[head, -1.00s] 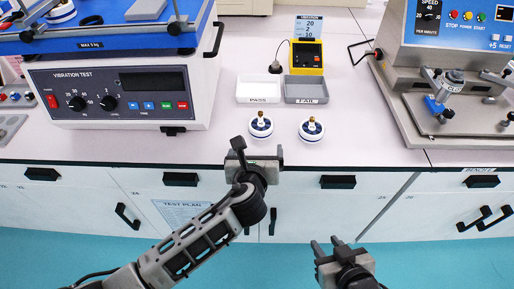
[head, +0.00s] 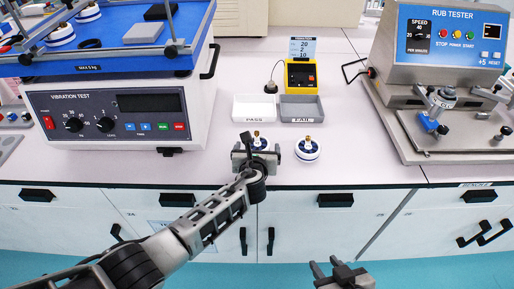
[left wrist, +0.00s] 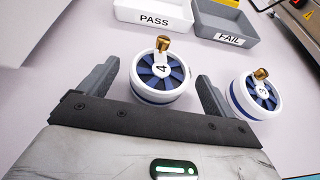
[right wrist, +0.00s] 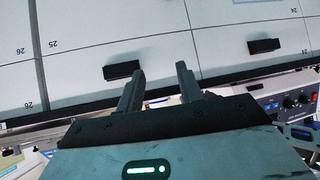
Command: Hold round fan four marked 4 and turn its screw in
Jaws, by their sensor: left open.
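Round fan four (left wrist: 160,85), white and blue with a 4 on its hub, stands on the bench between the open fingers of my left gripper (left wrist: 153,88). Its brass screw (left wrist: 162,43) sticks up from its top. In the head view fan four (head: 257,142) is partly hidden behind my left gripper (head: 256,160). A second fan (left wrist: 256,95) with a brass screw, its mark looking like a 3, stands to the right, outside the right finger; it also shows in the head view (head: 307,150). My right gripper (head: 335,268) is open and empty, low in front of the bench.
A white PASS tray (head: 254,108) and a grey FAIL tray (head: 302,109) lie behind the fans. A yellow meter (head: 301,75) stands behind them. The vibration tester (head: 118,115) is at left, the rub tester (head: 440,60) at right.

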